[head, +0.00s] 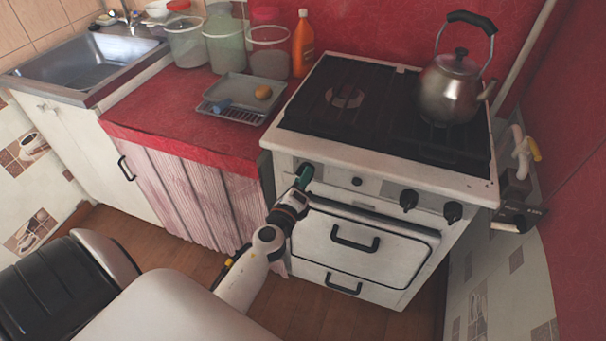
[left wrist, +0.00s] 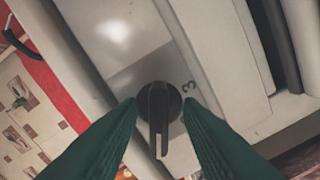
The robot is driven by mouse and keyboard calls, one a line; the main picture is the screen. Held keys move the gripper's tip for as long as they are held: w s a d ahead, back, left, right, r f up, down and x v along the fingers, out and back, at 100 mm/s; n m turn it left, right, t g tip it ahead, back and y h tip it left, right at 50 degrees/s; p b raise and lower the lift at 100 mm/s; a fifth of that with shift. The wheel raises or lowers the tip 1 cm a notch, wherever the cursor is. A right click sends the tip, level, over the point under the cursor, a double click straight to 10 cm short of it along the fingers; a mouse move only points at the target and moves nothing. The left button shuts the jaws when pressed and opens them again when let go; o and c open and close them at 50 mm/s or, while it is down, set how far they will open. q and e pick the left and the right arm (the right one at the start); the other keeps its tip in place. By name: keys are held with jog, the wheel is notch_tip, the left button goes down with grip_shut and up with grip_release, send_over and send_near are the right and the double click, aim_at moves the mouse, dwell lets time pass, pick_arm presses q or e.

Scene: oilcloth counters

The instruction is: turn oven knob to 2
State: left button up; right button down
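The white oven (head: 365,240) has several dark knobs on its front panel. My left gripper (head: 304,174) is at the left end of that panel, with its green fingers hiding the knob there in the head view. In the left wrist view the black knob (left wrist: 159,122) sits between the two green fingertips (left wrist: 160,102). The fingers are spread to either side of its round base, with gaps beside its raised grip bar. Whether they touch the base is unclear. A printed 3 (left wrist: 188,86) shows beside the knob; no 2 is readable. My right gripper is not in view.
A steel kettle (head: 449,88) stands on the right of the stove top. The red counter (head: 160,118) at left holds a tray (head: 238,90), jars and an orange bottle (head: 303,45).

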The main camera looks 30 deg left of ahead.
pick_arm(q)
jog(key=shift+s, duration=0.1)
jog(key=shift+c, duration=0.2)
grip_shut()
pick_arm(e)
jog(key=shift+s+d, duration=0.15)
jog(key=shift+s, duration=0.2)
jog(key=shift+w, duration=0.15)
pick_arm(q)
jog(key=shift+r+n, duration=0.15)
jog(key=shift+n, duration=5.65)
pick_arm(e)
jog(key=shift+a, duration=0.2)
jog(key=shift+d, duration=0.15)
